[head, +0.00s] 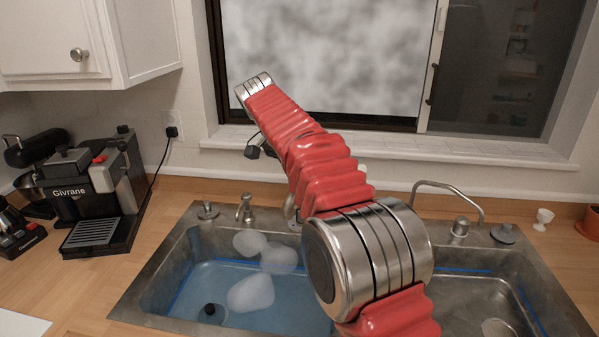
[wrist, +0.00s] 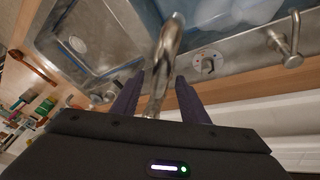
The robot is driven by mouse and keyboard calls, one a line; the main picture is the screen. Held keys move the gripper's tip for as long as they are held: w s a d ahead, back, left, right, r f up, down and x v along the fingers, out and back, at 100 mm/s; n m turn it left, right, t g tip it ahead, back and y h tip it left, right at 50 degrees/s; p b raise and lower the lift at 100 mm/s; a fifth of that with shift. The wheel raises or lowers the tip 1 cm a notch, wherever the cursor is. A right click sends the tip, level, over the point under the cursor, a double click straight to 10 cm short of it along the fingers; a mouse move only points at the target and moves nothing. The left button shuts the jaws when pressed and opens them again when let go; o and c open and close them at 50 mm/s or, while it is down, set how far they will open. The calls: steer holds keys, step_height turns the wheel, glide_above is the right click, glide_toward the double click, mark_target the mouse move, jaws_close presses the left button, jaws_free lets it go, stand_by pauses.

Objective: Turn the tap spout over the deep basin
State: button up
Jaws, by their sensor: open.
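In the wrist view, the metal tap spout (wrist: 167,58) runs up the picture, its far end near the divider and the edge of the water-filled basin. My gripper (wrist: 160,78) is open, with one dark finger on each side of the spout. I cannot tell whether either finger touches it. In the head view, my red arm hides most of the tap and gripper. The water-filled basin (head: 212,300) with pale suds is on the left there. The empty steel basin (head: 465,300) is on the right; it also shows in the wrist view (wrist: 100,38).
A thin curved side tap (head: 450,188) stands behind the right basin, and a soap dispenser (head: 245,208) behind the left one. A coffee machine (head: 100,190) is on the left counter. The window sill (head: 400,150) runs behind the sink.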

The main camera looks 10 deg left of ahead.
steer(key=v, duration=0.6)
stand_by(0.3)
steer(key=shift+a+r, duration=0.1)
steer(key=shift+s+d+r, duration=0.1)
steer(key=shift+d+r, duration=0.1)
steer(key=shift+d, duration=0.15)
steer(key=s+d+r+n+t+y, duration=0.1)
steer(key=s+d+n, duration=0.1)
steer(key=s+d, duration=0.6)
steer(key=s+d+r+n+y, duration=0.25)
steer(key=s+d, duration=0.25)
steer(key=d, duration=0.5)
steer(key=s+d+f+n+t, duration=0.1)
steer(key=s+d+f, duration=0.2)
steer(key=s+f, duration=0.5)
steer(key=s+d+f+n+t, duration=0.1)
steer(key=s+d+f, duration=0.3)
steer(key=s+f, duration=0.4)
steer(key=s+n+y, duration=0.1)
steer(key=s, duration=0.3)
steer(key=shift+s+d+f, duration=0.2)
steer(key=shift+s, duration=0.2)
